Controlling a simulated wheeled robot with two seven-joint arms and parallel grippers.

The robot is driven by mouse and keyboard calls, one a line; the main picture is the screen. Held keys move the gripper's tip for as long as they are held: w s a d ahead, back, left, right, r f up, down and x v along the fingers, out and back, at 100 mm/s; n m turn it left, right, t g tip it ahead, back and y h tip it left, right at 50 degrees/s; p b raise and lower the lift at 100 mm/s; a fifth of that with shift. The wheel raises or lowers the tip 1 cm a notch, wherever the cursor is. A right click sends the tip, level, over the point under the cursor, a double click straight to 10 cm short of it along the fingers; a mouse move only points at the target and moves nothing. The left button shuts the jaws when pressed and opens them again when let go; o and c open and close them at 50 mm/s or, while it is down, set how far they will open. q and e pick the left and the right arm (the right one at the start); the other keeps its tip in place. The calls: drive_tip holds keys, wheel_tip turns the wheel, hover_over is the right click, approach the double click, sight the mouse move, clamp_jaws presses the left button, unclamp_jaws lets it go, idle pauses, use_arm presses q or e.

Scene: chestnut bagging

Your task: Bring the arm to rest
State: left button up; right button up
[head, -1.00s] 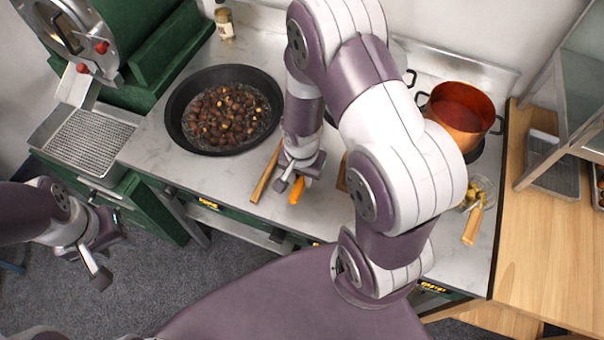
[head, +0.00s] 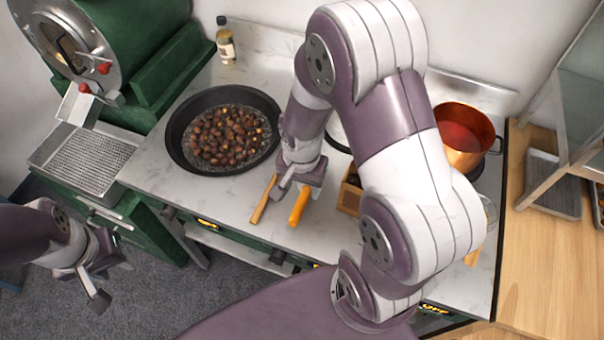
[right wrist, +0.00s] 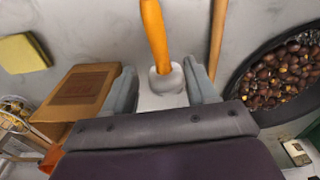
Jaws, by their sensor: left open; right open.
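My right gripper (head: 305,183) is open over the worktop, just right of the pan. In the right wrist view, an orange handle (right wrist: 153,35) with a white end shows between its spread fingers (right wrist: 160,92); I cannot tell whether they touch it. In the head view the orange handle (head: 299,207) lies on the worktop, sticking out from below the gripper towards the front edge. My left gripper (head: 104,280) is open and empty at the lower left, over the floor in front of the counter.
A dark pan (head: 177,150) of chestnuts is on the worktop, with a wooden handle (head: 263,200) near it. A green machine with a perforated tray (head: 85,160) is at left.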

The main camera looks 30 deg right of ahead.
wheel_tip(320, 180, up, 6)
drive_tip(key=shift+s, duration=0.15)
